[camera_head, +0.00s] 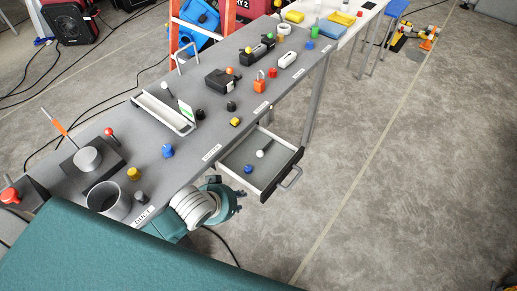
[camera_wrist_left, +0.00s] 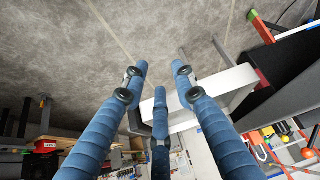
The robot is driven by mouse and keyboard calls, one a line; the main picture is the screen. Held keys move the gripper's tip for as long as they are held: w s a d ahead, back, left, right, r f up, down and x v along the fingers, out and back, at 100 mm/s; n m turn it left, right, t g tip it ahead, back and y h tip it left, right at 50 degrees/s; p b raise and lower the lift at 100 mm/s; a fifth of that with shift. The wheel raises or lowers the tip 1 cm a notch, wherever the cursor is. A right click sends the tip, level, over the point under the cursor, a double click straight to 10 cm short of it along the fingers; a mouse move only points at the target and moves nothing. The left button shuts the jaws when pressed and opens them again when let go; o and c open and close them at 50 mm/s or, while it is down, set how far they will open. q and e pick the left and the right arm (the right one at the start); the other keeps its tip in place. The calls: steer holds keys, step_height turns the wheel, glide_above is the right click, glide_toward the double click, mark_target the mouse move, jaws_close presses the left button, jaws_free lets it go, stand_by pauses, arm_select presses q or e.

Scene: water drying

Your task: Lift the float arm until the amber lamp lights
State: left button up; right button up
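A dark box at the left end of the grey bench carries a grey cylinder (camera_head: 87,159). A thin rod with an orange section (camera_head: 60,128) slants up beside it; I cannot tell for sure whether this is the float arm. A red-topped post (camera_head: 109,132) stands by it. No lamp is plainly lit, and I cannot tell which is the amber lamp. My right gripper is not seen.
The open drawer (camera_head: 285,176) juts from the bench front and holds a blue knob and a white-ended pin. A grey cup (camera_head: 108,201), a yellow-topped post (camera_head: 134,173) and a blue knob (camera_head: 168,151) stand on the near bench. Open floor (camera_head: 400,190) lies right.

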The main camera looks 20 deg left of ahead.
arm_select(q)
step_height(320, 180, up, 3)
steer(key=d, duration=0.1)
steer(key=n+t+h, duration=0.1)
steer(key=t+h, duration=0.1)
glide_toward(258, 154)
steer(key=x, duration=0.9)
steer(key=shift+d, duration=0.1)
steer(key=shift+r, duration=0.1)
jaws_close()
